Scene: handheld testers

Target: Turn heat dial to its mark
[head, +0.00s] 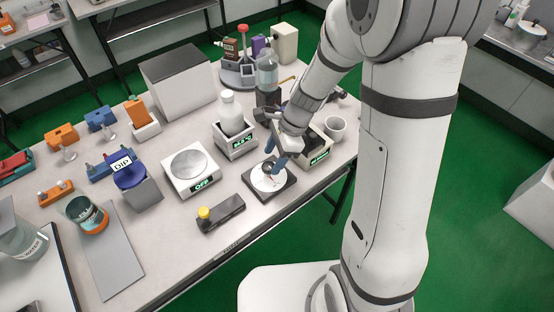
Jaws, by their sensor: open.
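A dial with a round white face (267,185) sits on a dark square base near the front edge of the bench. It looks like the heat dial. A small dark knob shows at its middle, partly hidden by my gripper. My gripper (272,166) reaches down from the upper right, with its blue fingers right over the dial's middle. The fingers are open; I cannot tell whether they touch the knob. The dial's mark is too small to make out.
A hotplate-like device reading OFF (190,171) and a white bottle (231,114) on a lit device stand left of the dial. A dark box with a yellow knob (204,213) lies front left. A white cup (335,128) stands to the right. The bench edge is close in front.

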